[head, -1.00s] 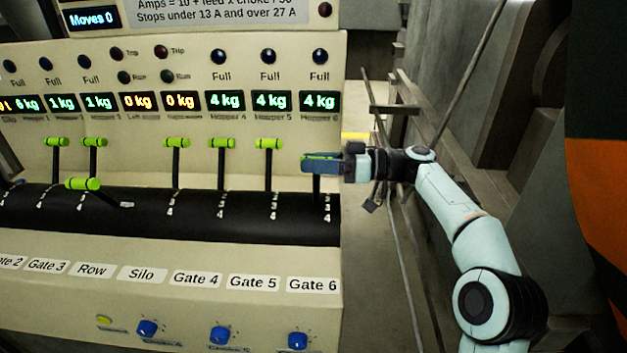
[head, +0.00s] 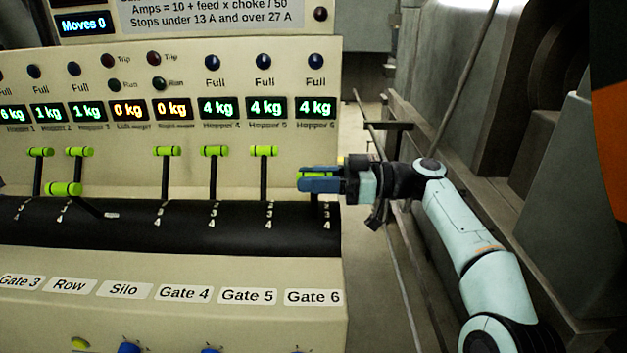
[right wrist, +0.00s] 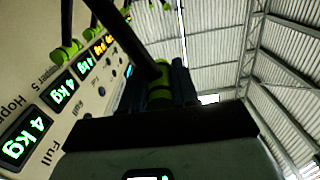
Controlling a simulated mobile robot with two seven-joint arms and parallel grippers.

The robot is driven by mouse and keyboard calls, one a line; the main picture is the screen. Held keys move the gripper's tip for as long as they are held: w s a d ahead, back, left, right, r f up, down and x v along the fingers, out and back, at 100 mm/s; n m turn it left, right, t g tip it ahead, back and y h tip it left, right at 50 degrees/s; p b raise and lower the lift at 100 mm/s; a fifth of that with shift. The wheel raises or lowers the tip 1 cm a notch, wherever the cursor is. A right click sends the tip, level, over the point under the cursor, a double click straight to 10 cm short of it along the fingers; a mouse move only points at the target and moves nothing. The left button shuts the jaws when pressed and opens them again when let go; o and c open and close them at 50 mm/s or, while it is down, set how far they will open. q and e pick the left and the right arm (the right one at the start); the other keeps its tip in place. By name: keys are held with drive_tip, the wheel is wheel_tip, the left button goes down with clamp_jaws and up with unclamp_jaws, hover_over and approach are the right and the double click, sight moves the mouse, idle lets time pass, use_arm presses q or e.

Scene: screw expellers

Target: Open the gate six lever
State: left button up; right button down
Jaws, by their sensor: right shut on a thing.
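The gate six lever has a black shaft (head: 326,205) and a green handle, at the right end of the lever row, above the Gate 6 label (head: 313,297). My right gripper (head: 320,180) reaches in from the right and is shut on the green handle, which its blue fingers mostly hide. In the right wrist view the green handle (right wrist: 160,97) shows between the dark fingers (right wrist: 180,85), with the black shaft running up and left. The handle sits lower than the gate five handle (head: 263,151). The Hopper 6 display (head: 316,107) reads 4 kg. My left gripper is out of view.
The gate four lever (head: 214,151) and silo lever (head: 168,151) stand upright further left. One lever with a green handle (head: 64,189) is tilted down towards the front. Blue knobs line the panel's bottom edge. A metal railing (head: 390,125) stands right of the panel.

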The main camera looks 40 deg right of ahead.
drive_tip(key=c, duration=0.9)
unclamp_jaws()
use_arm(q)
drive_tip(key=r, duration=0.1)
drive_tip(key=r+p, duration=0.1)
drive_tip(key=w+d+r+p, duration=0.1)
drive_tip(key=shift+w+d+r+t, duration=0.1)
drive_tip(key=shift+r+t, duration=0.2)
use_arm(e)
drive_tip(key=v, duration=1.3)
drive_tip(key=shift+s, duration=0.15)
